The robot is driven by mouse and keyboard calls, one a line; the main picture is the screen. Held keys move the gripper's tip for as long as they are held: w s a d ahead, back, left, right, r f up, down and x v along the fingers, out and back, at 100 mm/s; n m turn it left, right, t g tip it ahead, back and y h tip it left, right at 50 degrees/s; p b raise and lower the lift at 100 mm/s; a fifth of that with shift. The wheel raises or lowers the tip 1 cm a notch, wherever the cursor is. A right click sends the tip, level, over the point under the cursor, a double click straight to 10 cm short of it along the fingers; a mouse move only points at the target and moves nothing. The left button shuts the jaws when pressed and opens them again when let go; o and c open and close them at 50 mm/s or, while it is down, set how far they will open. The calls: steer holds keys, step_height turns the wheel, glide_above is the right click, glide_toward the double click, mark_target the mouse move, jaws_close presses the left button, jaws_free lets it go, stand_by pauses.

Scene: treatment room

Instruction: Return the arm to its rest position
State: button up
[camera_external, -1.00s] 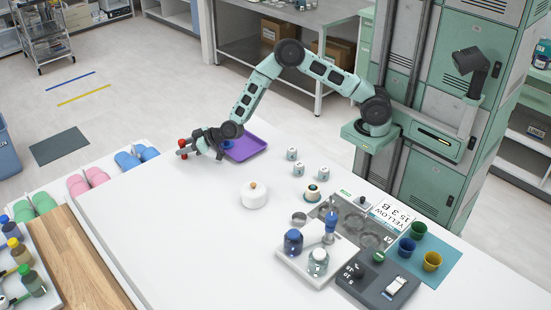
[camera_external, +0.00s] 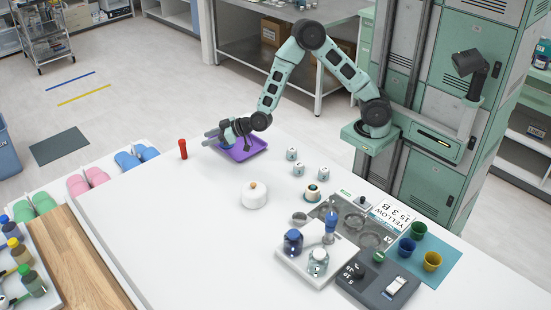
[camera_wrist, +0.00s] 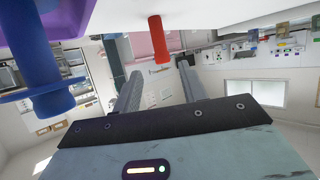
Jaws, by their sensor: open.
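My gripper (camera_external: 212,138) is open and empty above the left part of the white table, beside and partly in front of the purple tray (camera_external: 252,151). In the wrist view its two fingers (camera_wrist: 160,82) stand apart. A red object (camera_external: 183,149) stands upright on the table to the left of the gripper. In the wrist view the red object (camera_wrist: 159,40) shows beyond the fingertips, apart from them. A blue object (camera_wrist: 38,60) shows at the left of the wrist view, by the purple tray's edge. My arm is bent, with its elbow raised.
A white lidded pot (camera_external: 254,196) stands mid-table. Several small white jars (camera_external: 291,154) stand right of the purple tray. Bottles (camera_external: 293,242), a dark scale (camera_external: 378,284) and coloured cups (camera_external: 432,261) crowd the front right. The table's left-front area is clear.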

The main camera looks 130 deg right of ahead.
stand_by(0.3)
steer(key=w+a+r+n+t+y+p, duration=0.1)
steer(key=w+a+r+n+y, duration=0.15)
steer(key=a, duration=0.75)
steer(key=w+a+r+n+y+p, duration=0.15)
steer(key=a+y, duration=0.25)
steer(key=a, duration=0.6)
steer(key=s+a+r+n+g+y+p, duration=0.1)
steer(key=s+a+n+y, duration=0.1)
steer(key=a, duration=0.7)
steer(key=s+a+n+g+y, duration=0.1)
steer(key=s+a+n+y, duration=0.1)
steer(key=a, duration=0.7)
steer(key=s+a+r+n+g+y+p, duration=0.25)
steer(key=s+a+n+g, duration=0.25)
steer(key=s+a, duration=1.2)
steer(key=s+r+n+g+h, duration=0.1)
steer(key=s, duration=0.7)
steer(key=s+r+n+g+h+p, duration=0.1)
steer(key=s+n+g, duration=0.1)
steer(key=s, duration=0.6)
steer(key=shift+s+d+r+n+g+h+p, duration=0.25)
steer(key=shift+r+n+g+h+p, duration=0.05)
steer(key=shift+r+h, duration=0.1)
